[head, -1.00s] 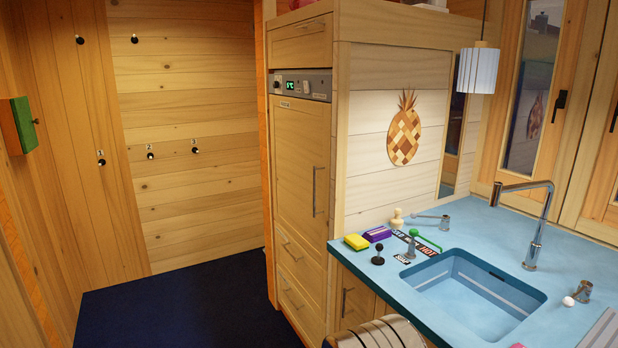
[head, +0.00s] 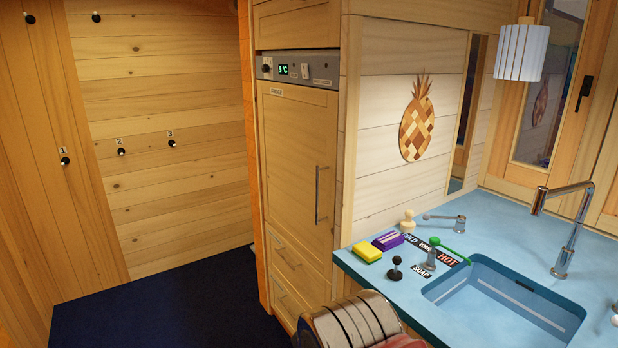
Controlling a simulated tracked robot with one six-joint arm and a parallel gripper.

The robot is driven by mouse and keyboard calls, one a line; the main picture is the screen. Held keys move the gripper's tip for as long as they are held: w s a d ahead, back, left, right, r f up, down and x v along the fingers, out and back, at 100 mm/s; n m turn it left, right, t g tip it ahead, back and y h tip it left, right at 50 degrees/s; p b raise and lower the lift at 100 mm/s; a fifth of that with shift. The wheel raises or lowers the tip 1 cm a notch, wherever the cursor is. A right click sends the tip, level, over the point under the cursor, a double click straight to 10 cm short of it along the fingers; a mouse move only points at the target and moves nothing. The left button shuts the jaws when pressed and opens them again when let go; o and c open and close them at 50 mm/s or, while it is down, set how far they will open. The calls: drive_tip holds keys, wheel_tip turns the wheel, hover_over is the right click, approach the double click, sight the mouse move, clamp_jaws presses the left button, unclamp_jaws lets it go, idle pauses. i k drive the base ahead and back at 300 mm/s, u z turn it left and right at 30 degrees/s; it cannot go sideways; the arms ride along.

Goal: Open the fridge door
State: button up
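The fridge door (head: 290,170) is a wooden panel in the tall cabinet left of the sink, and it is closed. A small label sits at its top left. Its upright metal handle (head: 318,195) is on the door's right side. Above the door is a grey control strip (head: 300,68) with a green display and knobs. My arm shows only as a rounded striped part at the bottom middle of the head view, in front of the counter and apart from the fridge door. My gripper is not in view.
The blue counter (head: 400,275) with its sink (head: 505,305) juts out at the right. A yellow sponge (head: 367,250), a purple box (head: 388,240) and a black knob (head: 396,268) stand near its left edge. Dark blue floor (head: 170,300) is clear left of the cabinet. Drawers (head: 290,265) are below the door.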

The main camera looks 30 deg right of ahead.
sight(299, 125)
drive_tip(key=u, duration=0.05)
drive_tip(key=i, duration=0.9)
drive_tip(key=u, duration=1.55)
